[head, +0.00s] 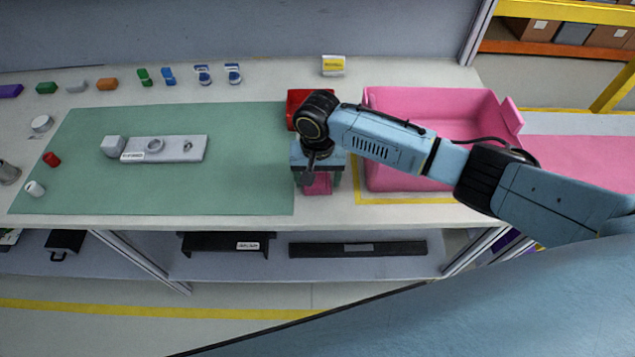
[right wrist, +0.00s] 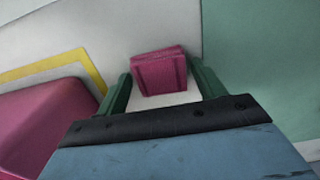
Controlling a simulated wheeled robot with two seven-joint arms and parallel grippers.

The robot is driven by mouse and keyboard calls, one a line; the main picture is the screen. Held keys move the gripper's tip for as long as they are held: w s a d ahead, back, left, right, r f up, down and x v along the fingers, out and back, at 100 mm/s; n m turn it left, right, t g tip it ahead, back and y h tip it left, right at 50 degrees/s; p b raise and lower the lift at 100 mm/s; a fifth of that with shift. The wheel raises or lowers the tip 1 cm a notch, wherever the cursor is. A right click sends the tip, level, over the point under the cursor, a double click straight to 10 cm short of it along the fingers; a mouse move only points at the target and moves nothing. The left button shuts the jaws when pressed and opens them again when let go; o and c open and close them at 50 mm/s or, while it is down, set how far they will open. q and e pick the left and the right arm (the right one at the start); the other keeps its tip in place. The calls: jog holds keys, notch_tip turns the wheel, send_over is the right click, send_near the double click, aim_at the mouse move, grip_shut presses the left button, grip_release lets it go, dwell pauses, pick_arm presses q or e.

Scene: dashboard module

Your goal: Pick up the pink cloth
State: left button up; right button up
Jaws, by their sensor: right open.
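The pink cloth (head: 319,184) lies folded on the white table, just right of the green mat's edge. It also shows in the right wrist view (right wrist: 160,72), between and beyond the green fingertips. My right gripper (head: 319,178) is open and points down over the cloth, with a finger on each side of it. In the right wrist view the right gripper (right wrist: 163,88) holds nothing, and gaps show between the fingers and the cloth. The gripper body hides part of the cloth in the head view. My left gripper is not in view.
A large pink bin (head: 410,180) stands right of the cloth inside yellow tape. A red container (head: 297,100) is behind the gripper. The green mat (head: 240,185) holds a grey module plate (head: 183,150). Several small parts line the table's back. The mat's front right is clear.

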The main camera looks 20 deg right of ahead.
aim_at(318, 179)
jog(key=shift+f, duration=0.25)
jog(key=c, duration=0.8)
jog(key=shift+o, duration=0.2)
jog(key=shift+r, duration=0.1)
notch_tip(318, 179, up, 10)
jog(key=p, duration=0.1)
